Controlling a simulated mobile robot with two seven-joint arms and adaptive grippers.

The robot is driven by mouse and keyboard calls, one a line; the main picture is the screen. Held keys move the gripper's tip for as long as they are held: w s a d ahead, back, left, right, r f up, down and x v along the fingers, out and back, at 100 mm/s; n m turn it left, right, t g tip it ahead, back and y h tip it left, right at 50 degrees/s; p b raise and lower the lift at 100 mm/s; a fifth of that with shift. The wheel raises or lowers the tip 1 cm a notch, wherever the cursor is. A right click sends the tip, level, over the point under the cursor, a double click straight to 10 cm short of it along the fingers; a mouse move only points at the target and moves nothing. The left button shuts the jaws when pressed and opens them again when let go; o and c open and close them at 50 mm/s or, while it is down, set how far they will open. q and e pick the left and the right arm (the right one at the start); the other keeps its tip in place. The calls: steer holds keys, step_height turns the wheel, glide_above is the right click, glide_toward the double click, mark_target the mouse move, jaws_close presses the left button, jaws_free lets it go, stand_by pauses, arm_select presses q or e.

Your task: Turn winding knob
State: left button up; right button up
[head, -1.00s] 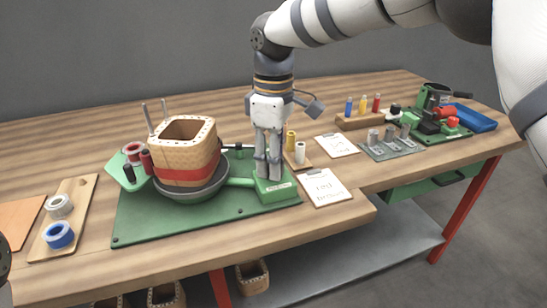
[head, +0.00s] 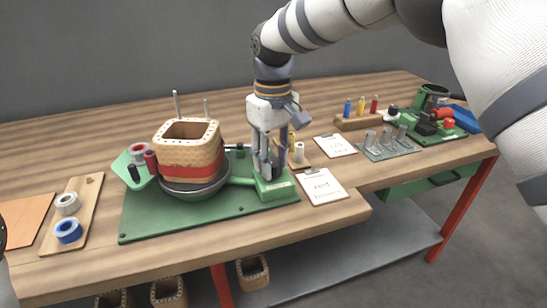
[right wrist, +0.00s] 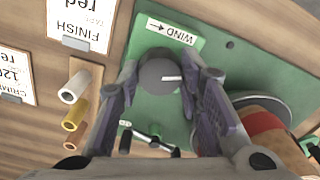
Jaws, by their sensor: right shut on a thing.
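The winding knob (right wrist: 156,76) is a round grey knob with a white mark, on a green block (head: 272,187) labelled WIND with an arrow. My right gripper (head: 267,170) points straight down over this block; in the right wrist view (right wrist: 160,82) its fingers are shut on the knob from both sides. In the head view the fingers hide most of the knob. The coil (head: 190,158), a tan square form with a red band, sits on a dark round turntable (head: 196,189) left of the gripper. My left gripper is not seen.
A green baseplate (head: 150,225) carries the winder. Tape rolls (head: 68,231) lie on a board at left. Clipboards (head: 322,187), a spool stand (head: 299,153) and a rack of coloured spools (head: 361,107) stand right of the gripper. Bare wood lies in front of the baseplate.

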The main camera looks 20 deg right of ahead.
mark_target(273, 162)
steer(key=shift+m, duration=0.5)
steer(key=o, duration=1.2)
steer(key=shift+c, duration=0.2)
step_height(273, 162, up, 12)
